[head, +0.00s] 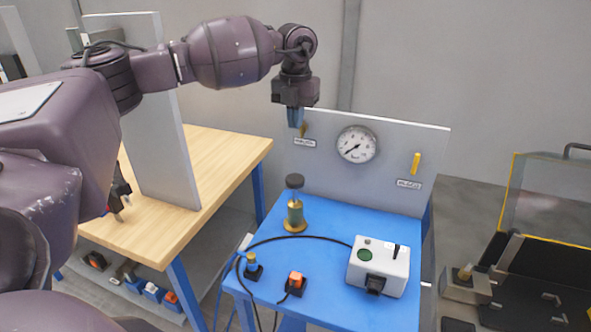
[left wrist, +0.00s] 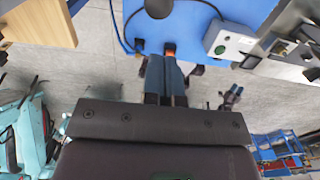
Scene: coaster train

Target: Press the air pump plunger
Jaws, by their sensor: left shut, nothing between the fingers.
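The air pump (head: 295,216) stands upright on the blue table, a brass-coloured body on a round base. Its plunger has a black knob (head: 295,181) on top and stands raised above the body. A dark round knob (left wrist: 158,8), apparently the plunger's, shows at the top edge of the left wrist view. My left gripper (head: 296,122) points down above the pump, clear of the knob, with its blue fingers shut and empty. The fingers (left wrist: 167,66) also show shut in the left wrist view.
A grey panel with a gauge (head: 357,144) and a yellow handle (head: 415,163) stands behind the pump. A white box (head: 379,266), an orange switch (head: 296,282) and black cables lie in front. A wooden table (head: 222,150) is at left.

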